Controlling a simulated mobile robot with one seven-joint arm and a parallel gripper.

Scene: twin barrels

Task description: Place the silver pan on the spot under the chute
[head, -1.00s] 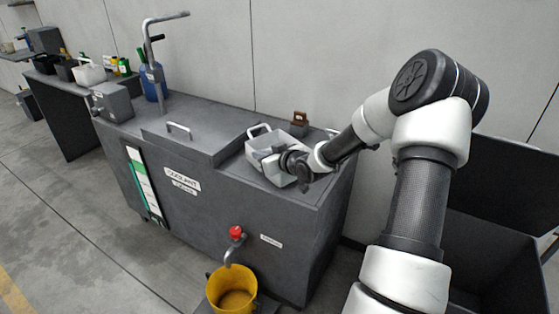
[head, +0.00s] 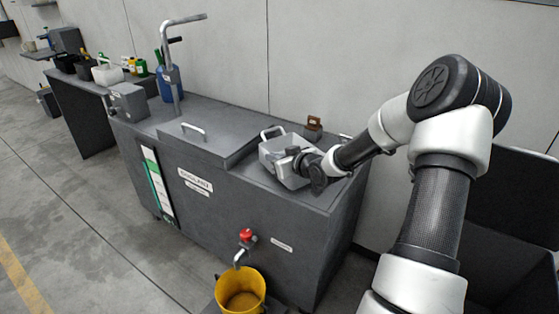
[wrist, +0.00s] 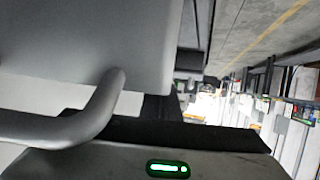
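A silver-grey open pan (head: 270,154) with raised bar handles is at the right end of the grey coolant cabinet's top. I cannot tell whether it rests there or is held just above. My gripper (head: 298,158) is at the pan's right side, at its near handle. In the wrist view, the pan's wall (wrist: 90,40) fills the upper left, and a bar handle (wrist: 90,115) curves down beside my gripper's dark parts. The fingertips are hidden, so their closing is not clear. I cannot make out a chute or a marked spot under one.
A yellow bucket (head: 241,296) stands under a red-handled tap (head: 246,238) on the cabinet (head: 240,215). A small brown block (head: 313,122) is behind the pan. A dark open bin (head: 510,240) is at right. A side bench with bottles is at far left. The left floor is clear.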

